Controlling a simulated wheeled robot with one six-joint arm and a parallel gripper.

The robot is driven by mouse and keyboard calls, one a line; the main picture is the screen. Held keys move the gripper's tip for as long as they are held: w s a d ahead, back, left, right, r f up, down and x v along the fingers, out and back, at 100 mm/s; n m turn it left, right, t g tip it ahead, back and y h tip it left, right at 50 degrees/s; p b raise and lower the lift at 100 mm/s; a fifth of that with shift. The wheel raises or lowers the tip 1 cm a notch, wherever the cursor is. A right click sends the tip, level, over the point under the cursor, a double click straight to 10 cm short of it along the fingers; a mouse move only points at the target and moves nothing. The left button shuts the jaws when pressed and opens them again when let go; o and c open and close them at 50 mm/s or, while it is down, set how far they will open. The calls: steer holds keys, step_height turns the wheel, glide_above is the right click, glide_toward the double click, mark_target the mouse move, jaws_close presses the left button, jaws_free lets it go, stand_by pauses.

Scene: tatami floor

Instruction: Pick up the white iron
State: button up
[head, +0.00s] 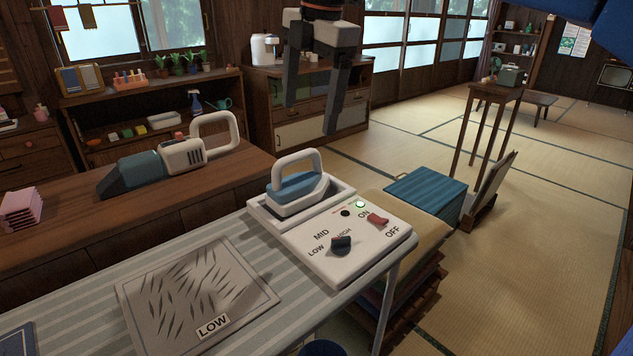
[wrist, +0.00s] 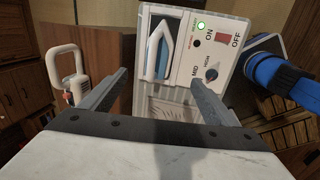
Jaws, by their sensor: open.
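The white iron (head: 298,188) with a blue-grey middle and a looped white handle stands in the cradle at the back of a white control base (head: 345,245). In the wrist view the iron (wrist: 161,52) shows from above, left of the control panel. My gripper (head: 310,118) is open and empty, in the air above and a little beyond the iron. In the wrist view its two fingers (wrist: 160,95) are spread wide, with the iron between and beyond them. The base has a dark dial, a red switch near ON and OFF, and a lit green light.
A handheld vacuum (head: 170,163) lies on the wooden counter at left. A blue box (head: 425,197) is at right. Tatami floor beyond is largely clear.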

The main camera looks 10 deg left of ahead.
glide_above(298, 181)
steer(key=s+d, duration=0.1)
steer(key=d, duration=0.1)
steer(key=f, duration=1.1)
steer(key=shift+s+a+f, duration=0.1)
steer(key=shift+a+f, duration=0.05)
steer(key=shift+a, duration=0.1)
steer(key=shift+w+a+f, duration=0.15)
steer(key=shift+a+f, duration=0.05)
steer(key=shift+f, duration=0.75)
steer(key=shift+w+a+f, duration=0.15)
steer(key=shift+w+f, duration=0.05)
steer(key=shift+f, duration=0.7)
steer(key=shift+w+a+f, duration=0.15)
steer(key=shift+a+f, duration=0.05)
steer(key=shift+f, duration=0.75)
steer(key=c, duration=1.8)
steer(key=shift+r, duration=0.1)
steer(key=shift+c, duration=0.5)
steer(key=shift+r, duration=0.15)
step_height(298, 181, up, 18)
